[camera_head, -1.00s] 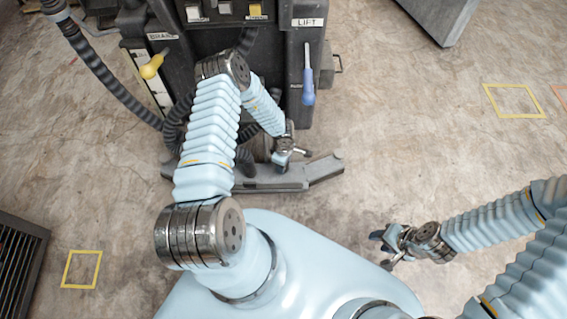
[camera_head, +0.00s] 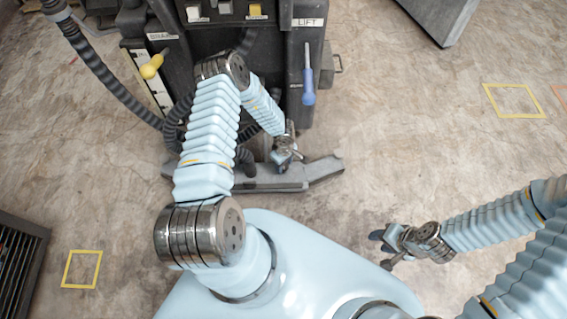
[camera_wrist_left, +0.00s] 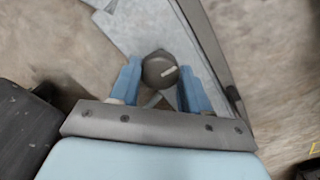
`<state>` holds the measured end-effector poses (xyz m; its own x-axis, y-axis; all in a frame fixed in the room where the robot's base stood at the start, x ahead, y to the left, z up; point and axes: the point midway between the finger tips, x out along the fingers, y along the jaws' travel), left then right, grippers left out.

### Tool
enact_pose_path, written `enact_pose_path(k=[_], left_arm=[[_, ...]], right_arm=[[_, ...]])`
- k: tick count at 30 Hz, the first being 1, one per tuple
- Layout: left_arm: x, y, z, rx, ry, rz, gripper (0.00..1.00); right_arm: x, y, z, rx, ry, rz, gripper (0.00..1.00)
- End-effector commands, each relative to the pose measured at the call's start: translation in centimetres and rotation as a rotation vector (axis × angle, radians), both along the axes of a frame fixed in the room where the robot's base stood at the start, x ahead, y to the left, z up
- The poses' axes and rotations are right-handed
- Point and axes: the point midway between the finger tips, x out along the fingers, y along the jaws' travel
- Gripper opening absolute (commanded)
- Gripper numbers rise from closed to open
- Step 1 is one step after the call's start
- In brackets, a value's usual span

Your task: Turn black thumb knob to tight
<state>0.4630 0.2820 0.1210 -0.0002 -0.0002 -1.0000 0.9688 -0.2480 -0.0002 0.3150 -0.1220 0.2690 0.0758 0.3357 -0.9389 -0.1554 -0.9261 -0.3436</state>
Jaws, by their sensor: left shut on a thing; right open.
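My right gripper (camera_head: 383,245) is open and empty over the floor at the right.
The black machine (camera_head: 270,60) carries a blue-handled lever (camera_head: 308,88) under a LIFT label and a yellow-handled lever (camera_head: 152,66). Its grey base bar (camera_head: 320,172) runs below. A dark hose (camera_head: 95,70) hangs at left. Floor at right is clear.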

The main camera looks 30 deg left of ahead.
Motion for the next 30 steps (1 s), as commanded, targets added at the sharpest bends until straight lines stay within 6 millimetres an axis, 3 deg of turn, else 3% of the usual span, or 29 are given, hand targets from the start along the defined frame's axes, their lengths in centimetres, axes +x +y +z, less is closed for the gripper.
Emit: enact_pose_path(k=[2,3,8,16,20,30], left_arm=[[0.0,0.0,0.0,0.001,0.0,-0.002,0.16],[0.0,0.0,0.0,0.001,0.0,-0.002,0.48],[0.0,0.0,0.0,0.001,0.0,-0.001,0.72],[0.0,0.0,0.1,0.0,0.0,0.0,0.72],[0.0,0.0,1.2,0.001,-0.001,-0.001,0.72],[0.1,0.0,9.2,0.0,-0.003,0.0,0.72]], right_arm=[[0.0,0.0,0.0,0.0,0.0,0.0,0.43],[0.0,0.0,0.0,0.0,0.0,0.0,0.43],[0.0,0.0,0.0,0.0,0.0,0.0,0.43],[0.0,0.0,0.0,0.0,0.0,0.0,0.43],[0.0,0.0,0.3,0.001,0.0,0.001,0.43],[-0.2,0.5,1.7,0.008,0.004,0.009,0.43]])
